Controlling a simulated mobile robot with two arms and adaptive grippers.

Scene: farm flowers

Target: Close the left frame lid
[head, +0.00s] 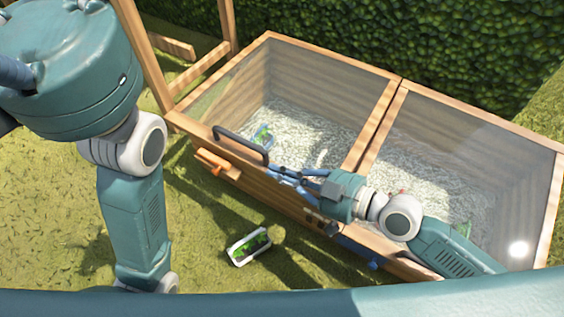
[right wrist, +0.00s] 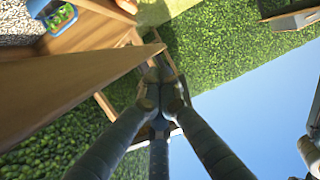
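The left lid (head: 330,54) is a wooden frame with a clear pane over the left half of the planting box. It looks laid down over the box; I cannot tell whether it sits fully shut. A dark bar handle (head: 238,141) stands at its front edge. My right gripper (head: 275,172) is at the front of the box, with its fingertips beside the handle's right end. In the right wrist view the fingers (right wrist: 163,85) come together near a wooden edge, and I see nothing held between them. My left arm hangs at the left; its gripper is out of view.
The right lid (head: 480,128) covers the right half. A small blue tray (head: 262,137) with green plants is inside on white gravel. A white planter (head: 248,246) lies on the grass in front. Wooden posts (head: 142,50) stand at the left, and a hedge (head: 430,40) is behind.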

